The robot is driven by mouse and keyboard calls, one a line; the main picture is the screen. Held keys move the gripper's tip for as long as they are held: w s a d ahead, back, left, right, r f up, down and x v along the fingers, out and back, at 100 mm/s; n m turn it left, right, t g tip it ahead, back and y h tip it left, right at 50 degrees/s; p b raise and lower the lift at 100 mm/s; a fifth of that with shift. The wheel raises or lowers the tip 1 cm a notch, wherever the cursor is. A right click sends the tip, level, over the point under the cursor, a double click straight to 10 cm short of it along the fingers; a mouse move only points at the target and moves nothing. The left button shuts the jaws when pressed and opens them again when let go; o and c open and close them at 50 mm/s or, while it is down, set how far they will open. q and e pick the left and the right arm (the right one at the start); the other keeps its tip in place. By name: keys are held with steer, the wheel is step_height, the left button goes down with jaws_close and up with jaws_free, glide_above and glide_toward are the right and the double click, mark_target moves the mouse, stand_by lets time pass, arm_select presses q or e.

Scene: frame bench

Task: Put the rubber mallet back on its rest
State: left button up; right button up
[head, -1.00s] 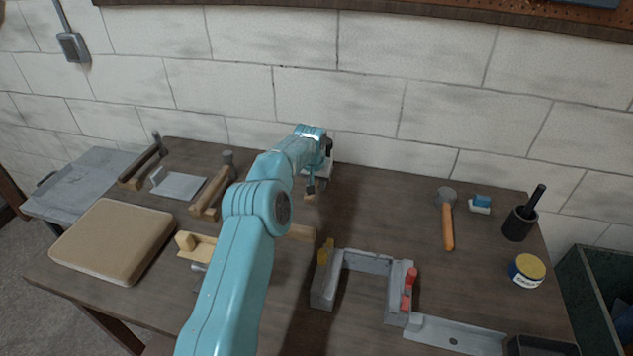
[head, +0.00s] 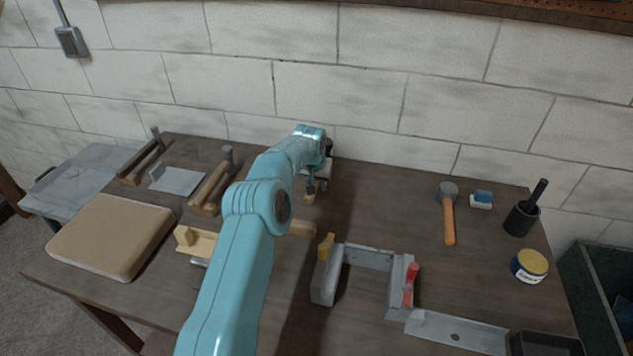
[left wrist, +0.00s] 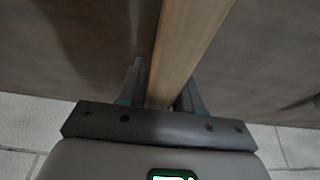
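My left gripper (head: 316,186) is low over the back middle of the bench. In the left wrist view its fingers (left wrist: 165,88) stand close on both sides of a wooden handle (left wrist: 190,45), seeming shut on it. A small tan piece of wood (head: 309,198) shows under the gripper in the head view; my arm hides what lies left of it. I cannot tell which tool is the rubber mallet. My right gripper is not in view.
Wooden holders (head: 140,165) (head: 208,192) stand at the back left by a tan pad (head: 112,238). A grey U-shaped frame (head: 368,258) with red and yellow clamps is at front centre. A yellow-lidded tin (head: 529,266) and black cup (head: 520,219) stand right. The back right centre is clear.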

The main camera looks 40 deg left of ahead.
arm_select(q)
steer(key=o, duration=0.3)
steer(key=shift+r, duration=0.1)
steer(key=b+v, duration=0.2)
steer(key=v, duration=1.4)
steer(key=shift+r+b, duration=0.1)
steer(key=shift+b, duration=0.25)
steer(key=shift+s+d, duration=0.1)
